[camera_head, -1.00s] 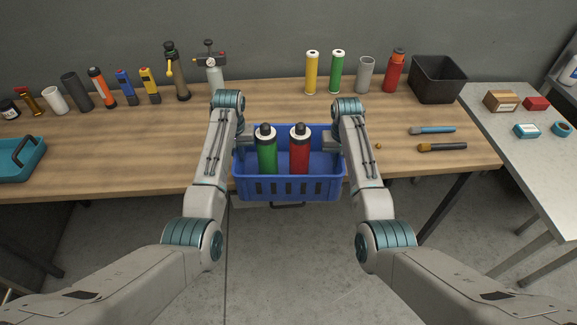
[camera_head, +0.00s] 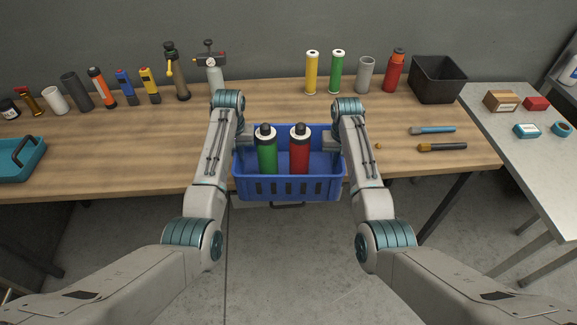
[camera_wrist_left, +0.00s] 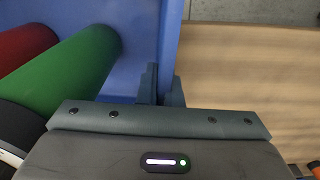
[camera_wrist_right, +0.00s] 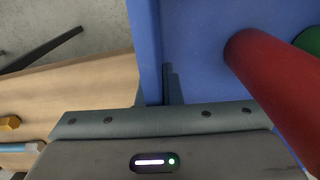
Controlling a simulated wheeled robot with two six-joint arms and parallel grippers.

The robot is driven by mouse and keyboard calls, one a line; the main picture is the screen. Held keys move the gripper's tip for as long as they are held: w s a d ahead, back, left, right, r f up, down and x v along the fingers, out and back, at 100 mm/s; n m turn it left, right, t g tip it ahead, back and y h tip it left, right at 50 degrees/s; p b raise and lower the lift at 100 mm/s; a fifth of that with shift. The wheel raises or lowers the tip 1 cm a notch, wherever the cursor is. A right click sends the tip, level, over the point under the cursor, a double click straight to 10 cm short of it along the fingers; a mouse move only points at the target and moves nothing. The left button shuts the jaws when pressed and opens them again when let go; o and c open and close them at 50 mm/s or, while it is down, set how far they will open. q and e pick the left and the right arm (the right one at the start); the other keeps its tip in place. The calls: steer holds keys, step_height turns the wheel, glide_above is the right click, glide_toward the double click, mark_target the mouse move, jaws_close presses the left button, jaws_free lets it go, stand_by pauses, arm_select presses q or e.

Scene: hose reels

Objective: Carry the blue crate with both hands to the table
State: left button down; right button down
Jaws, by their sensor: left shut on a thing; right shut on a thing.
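The blue crate (camera_head: 288,188) is between my two arms at the front edge of the wooden table (camera_head: 270,105), with its near part reaching past that edge. A green bottle (camera_head: 267,152) and a red bottle (camera_head: 299,152) stand in it, both with black tops. My left gripper (camera_wrist_left: 162,85) is shut on the crate's left wall. My right gripper (camera_wrist_right: 168,85) is shut on its right wall. The fingers straddle the wall in each wrist view. I cannot tell whether the crate's bottom touches the table.
Several bottles, torches and tools line the table's back. A black bin (camera_head: 437,80) stands at the back right, a teal tray (camera_head: 20,160) at the left. Two brushes (camera_head: 442,147) lie right of the crate. A grey side table (camera_head: 530,150) adjoins at the right.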

arm_select(q)
steer(key=shift+w+r, duration=0.15)
steer(key=shift+r, duration=0.05)
arm_select(e)
steer(key=shift+w+r, duration=0.15)
stand_by(0.5)
